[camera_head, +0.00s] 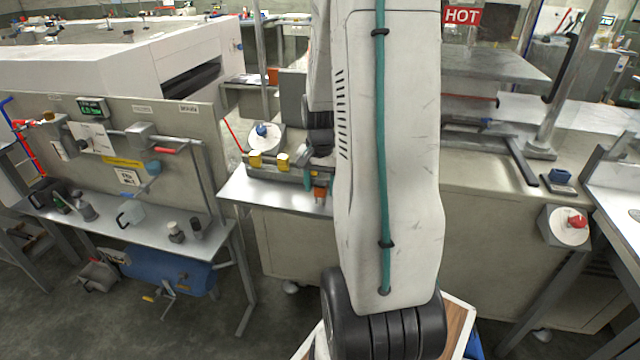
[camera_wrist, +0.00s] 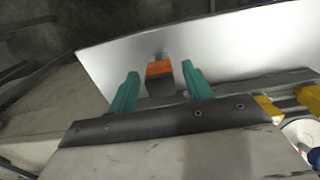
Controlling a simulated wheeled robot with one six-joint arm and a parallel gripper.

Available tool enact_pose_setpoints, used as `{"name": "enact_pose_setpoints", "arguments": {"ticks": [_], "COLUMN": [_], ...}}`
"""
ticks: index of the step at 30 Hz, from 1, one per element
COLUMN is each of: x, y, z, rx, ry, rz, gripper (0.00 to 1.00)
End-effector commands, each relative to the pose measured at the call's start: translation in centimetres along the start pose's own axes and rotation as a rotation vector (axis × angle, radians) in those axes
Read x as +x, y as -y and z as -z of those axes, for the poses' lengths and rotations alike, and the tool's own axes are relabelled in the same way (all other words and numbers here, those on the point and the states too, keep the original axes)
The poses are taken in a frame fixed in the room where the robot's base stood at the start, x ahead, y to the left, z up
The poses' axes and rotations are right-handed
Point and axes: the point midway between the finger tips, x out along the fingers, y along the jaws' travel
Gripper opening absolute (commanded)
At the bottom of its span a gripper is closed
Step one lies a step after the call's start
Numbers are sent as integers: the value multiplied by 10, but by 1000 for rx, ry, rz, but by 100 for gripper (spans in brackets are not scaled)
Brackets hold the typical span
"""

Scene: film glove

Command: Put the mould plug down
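A small orange and dark grey block, which I take to be the mould plug (camera_wrist: 159,69), shows between my gripper's teal fingers in the wrist view. My gripper (camera_wrist: 160,74) is open, with a narrow gap on each side of the block. The block appears to be at the metal shelf (camera_wrist: 235,42); whether its base rests there is hard to tell. In the head view the orange plug (camera_head: 320,191) shows by the shelf's (camera_head: 262,192) right part, beside a teal finger of my gripper (camera_head: 308,180). My arm hides much of that area.
A grey rail with yellow blocks (camera_head: 255,159) runs along the shelf's back. A white disc with a blue knob (camera_head: 262,131) is behind it. A bench with cups (camera_head: 176,232) stands left. A red-knobbed box (camera_head: 577,222) is right. The shelf's left part is clear.

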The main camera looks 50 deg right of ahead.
Motion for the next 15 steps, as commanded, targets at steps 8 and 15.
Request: {"name": "enact_pose_setpoints", "arguments": {"ticks": [8,15], "x": [-1,-28], "y": [0,0], "z": [0,1], "rx": [0,0], "ry": [0,-5], "rz": [0,2], "gripper": [50,50]}}
